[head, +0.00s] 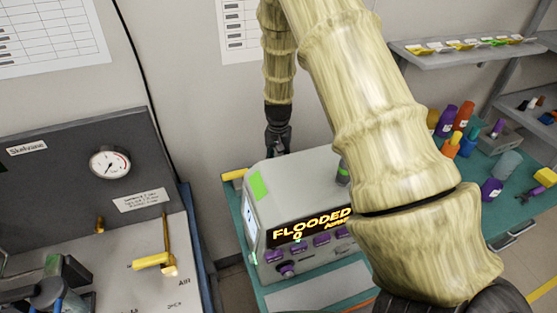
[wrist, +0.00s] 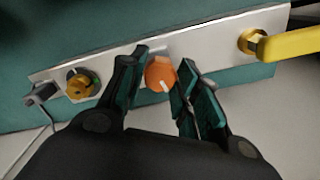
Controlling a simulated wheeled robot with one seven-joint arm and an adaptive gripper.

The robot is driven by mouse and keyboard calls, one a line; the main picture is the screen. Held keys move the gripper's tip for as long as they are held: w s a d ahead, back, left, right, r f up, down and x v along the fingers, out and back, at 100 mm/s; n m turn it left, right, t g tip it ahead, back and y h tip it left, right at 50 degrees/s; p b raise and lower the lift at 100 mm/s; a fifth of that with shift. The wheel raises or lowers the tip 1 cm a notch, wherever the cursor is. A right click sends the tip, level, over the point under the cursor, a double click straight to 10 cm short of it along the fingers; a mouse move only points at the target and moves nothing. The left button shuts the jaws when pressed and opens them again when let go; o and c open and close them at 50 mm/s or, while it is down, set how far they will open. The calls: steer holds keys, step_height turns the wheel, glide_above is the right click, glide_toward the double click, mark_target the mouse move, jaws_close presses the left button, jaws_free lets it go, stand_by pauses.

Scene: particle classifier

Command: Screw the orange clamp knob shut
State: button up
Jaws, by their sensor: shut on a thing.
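The orange clamp knob (wrist: 160,75) shows in the wrist view as a round knob with a white mark line, on a light metal strip (wrist: 215,42). My gripper (wrist: 163,66) has one dark finger on each side of the knob and is shut on it. In the head view my gripper (head: 278,138) points down behind the grey instrument (head: 318,180). The knob is hidden in the head view.
Brass fittings (wrist: 82,84) and a yellow lever (wrist: 290,44) flank the knob on the strip. The instrument, its display reading "FLOODED", stands on a teal table (head: 236,205). Colored bottles (head: 464,115) are at right. A gauge panel (head: 72,150) stands left.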

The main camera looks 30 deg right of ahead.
steer(key=shift+w+d+r+m, duration=0.1)
steer(key=shift+m, duration=0.6)
steer(key=o, duration=1.1)
steer(key=shift+c, duration=0.2)
step_height(320, 180, up, 12)
